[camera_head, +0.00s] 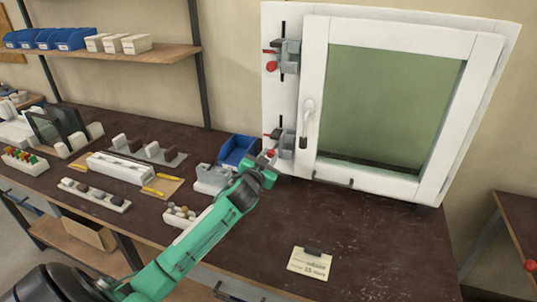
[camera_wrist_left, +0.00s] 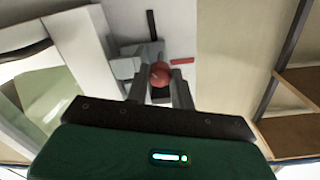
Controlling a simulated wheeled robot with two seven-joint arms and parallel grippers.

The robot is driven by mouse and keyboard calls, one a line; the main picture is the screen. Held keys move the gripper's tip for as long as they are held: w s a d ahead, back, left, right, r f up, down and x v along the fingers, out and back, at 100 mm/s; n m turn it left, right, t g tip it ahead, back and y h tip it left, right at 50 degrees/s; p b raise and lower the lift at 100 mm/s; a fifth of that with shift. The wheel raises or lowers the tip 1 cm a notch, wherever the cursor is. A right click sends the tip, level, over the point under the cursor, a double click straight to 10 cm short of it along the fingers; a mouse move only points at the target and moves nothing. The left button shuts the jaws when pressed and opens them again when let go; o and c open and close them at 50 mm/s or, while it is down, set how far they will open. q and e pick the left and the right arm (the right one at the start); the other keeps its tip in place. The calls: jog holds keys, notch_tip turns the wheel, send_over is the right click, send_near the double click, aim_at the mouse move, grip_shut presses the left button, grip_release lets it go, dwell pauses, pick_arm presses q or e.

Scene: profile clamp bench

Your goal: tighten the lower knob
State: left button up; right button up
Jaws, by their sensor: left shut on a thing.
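The lower knob is a red ball (camera_wrist_left: 160,74) on the lower grey clamp (camera_head: 284,141), at the left edge of the white window frame (camera_head: 312,100). My left gripper (camera_head: 266,164) reaches up to it from the lower left. In the left wrist view my left gripper (camera_wrist_left: 160,88) has its two dark fingers on either side of the red knob, shut on it. In the head view the knob is partly covered by the gripper. The upper clamp (camera_head: 288,54) with its own red knob (camera_head: 271,66) sits higher on the same edge. My right gripper is not in view.
A blue bin (camera_head: 238,151) stands just left of the lower clamp. Trays and blocks (camera_head: 122,168) fill the left of the dark bench (camera_head: 370,240). A paper card (camera_head: 310,263) lies at the front. The bench's right part is mostly clear.

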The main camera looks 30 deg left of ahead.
pick_arm(q)
jog(key=m+p, duration=0.2)
jog(key=m, duration=0.2)
jog(key=shift+r, duration=0.15)
jog(key=m+p, duration=0.1)
jog(key=m, duration=0.3)
jog(key=shift+p, duration=0.3)
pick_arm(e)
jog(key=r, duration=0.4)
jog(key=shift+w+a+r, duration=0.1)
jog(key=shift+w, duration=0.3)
pick_arm(q)
jog(key=shift+m, duration=0.4)
jog(key=o, duration=1)
